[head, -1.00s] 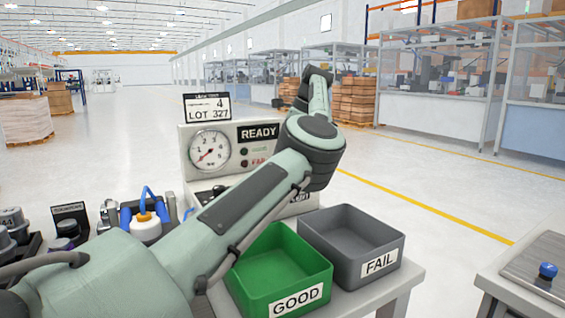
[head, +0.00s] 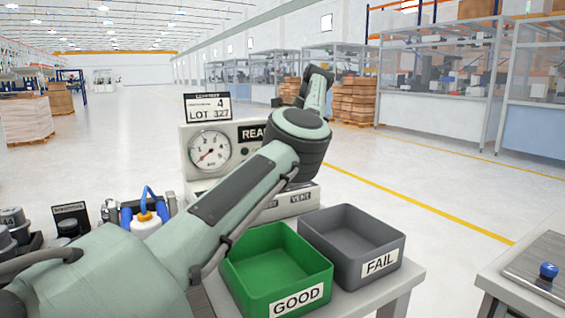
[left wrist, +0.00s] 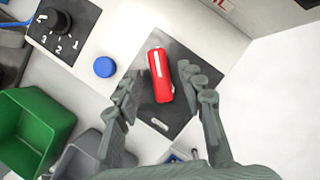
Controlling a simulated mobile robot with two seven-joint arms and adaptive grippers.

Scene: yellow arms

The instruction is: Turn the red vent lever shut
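The red vent lever (left wrist: 160,75) stands on a dark plate (left wrist: 178,125) in the left wrist view, with a pale stripe along its top. My left gripper (left wrist: 159,76) is open, one finger on each side of the lever. My right gripper is in neither view.
A blue button (left wrist: 104,67) and a black numbered knob (left wrist: 56,20) are beside the lever plate. The green GOOD bin (head: 300,301) and grey FAIL bin (head: 345,264) stand in front of the panel. A pressure gauge (head: 209,151) is at its upper left.

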